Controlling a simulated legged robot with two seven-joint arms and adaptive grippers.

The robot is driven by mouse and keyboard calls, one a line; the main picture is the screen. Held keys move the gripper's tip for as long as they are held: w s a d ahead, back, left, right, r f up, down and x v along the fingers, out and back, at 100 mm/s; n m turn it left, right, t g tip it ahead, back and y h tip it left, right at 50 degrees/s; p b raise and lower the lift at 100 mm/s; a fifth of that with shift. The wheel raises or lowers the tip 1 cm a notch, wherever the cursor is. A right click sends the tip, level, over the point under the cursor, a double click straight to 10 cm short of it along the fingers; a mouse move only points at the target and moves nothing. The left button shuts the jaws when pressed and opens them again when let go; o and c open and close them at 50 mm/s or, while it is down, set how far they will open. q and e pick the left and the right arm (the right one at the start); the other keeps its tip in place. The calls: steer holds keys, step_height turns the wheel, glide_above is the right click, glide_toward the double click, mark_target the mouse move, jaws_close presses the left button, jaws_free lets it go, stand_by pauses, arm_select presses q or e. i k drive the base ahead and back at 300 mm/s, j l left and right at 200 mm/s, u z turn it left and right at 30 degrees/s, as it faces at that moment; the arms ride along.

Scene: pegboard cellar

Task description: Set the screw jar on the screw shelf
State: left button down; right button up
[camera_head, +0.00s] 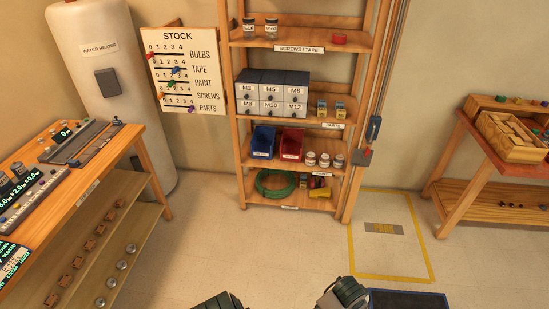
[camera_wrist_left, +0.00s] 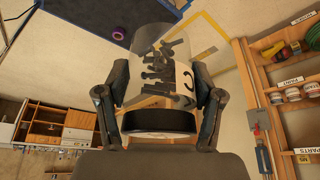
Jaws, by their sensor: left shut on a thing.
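In the left wrist view my left gripper (camera_wrist_left: 160,98) is shut around a clear jar (camera_wrist_left: 150,45) with dark screws inside and a black band at its near end. One finger presses each side of the jar. In the head view the screw shelf (camera_head: 345,41) is the upper board of the wooden rack, labelled "SCREWS / TAPE". Two small dark-lidded jars (camera_head: 249,29) stand at its left, and a red tape roll (camera_head: 339,38) lies at its right. The middle between them is bare. The held jar cannot be made out in the head view.
Lower rack shelves hold grey drawers (camera_head: 271,92), a blue bin (camera_head: 263,142), a red bin (camera_head: 291,144) and a green hose (camera_head: 272,184). A workbench (camera_head: 130,140) stands left, another table (camera_head: 465,125) right. Floor before the rack is clear.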

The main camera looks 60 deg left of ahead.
mark_target(318, 41)
steer(key=i+j+u, duration=0.4)
steer(key=j, duration=0.25)
steer(key=i+j+u, duration=0.45)
steer(key=j, duration=0.15)
steer(key=i+j+u, duration=0.4)
steer(key=i+j, duration=0.05)
steer(key=i, duration=0.05)
